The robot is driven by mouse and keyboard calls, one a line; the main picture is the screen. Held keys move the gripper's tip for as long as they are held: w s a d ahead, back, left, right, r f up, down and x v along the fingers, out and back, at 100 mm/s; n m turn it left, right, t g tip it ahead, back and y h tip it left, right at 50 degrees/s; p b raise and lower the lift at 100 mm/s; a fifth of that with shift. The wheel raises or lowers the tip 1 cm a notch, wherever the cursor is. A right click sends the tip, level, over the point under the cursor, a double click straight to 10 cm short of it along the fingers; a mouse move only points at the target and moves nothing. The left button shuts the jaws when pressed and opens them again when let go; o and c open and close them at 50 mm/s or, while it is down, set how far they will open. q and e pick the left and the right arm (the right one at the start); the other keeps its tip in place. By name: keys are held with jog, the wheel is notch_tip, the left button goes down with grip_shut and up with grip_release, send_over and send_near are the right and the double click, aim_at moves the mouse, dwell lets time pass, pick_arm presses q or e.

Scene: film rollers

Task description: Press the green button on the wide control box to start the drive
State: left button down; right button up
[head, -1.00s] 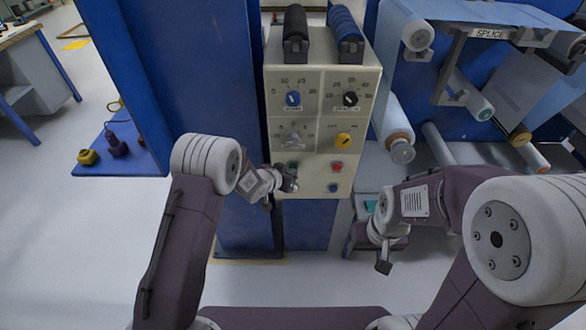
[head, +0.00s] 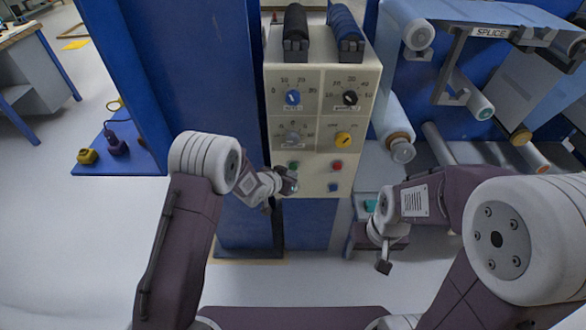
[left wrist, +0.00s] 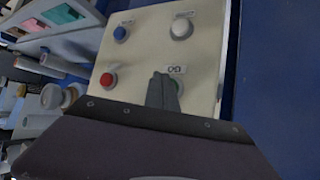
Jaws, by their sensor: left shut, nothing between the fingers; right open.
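The wide control box (head: 314,180) is a cream panel with dials and buttons. Its green button (head: 293,165) sits at the lower left of the panel, beside the red button (head: 336,165). My left gripper (head: 291,181) is shut and empty, just below the green button in the head view. In the left wrist view the panel appears upside down. There the dark fingers (left wrist: 162,90) overlap the green button (left wrist: 177,87) and hide part of it. I cannot tell whether they touch it. My right gripper (head: 384,266) is open and empty, low to the right of the box.
A blue button (head: 333,187) is below the red one; a white button (left wrist: 181,28) also shows in the left wrist view. Rollers (head: 398,139) stand to the right. A blue column (head: 190,70) rises at left.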

pick_arm(q)
jog(key=shift+s+b, duration=0.4)
jog(key=shift+s, duration=2.1)
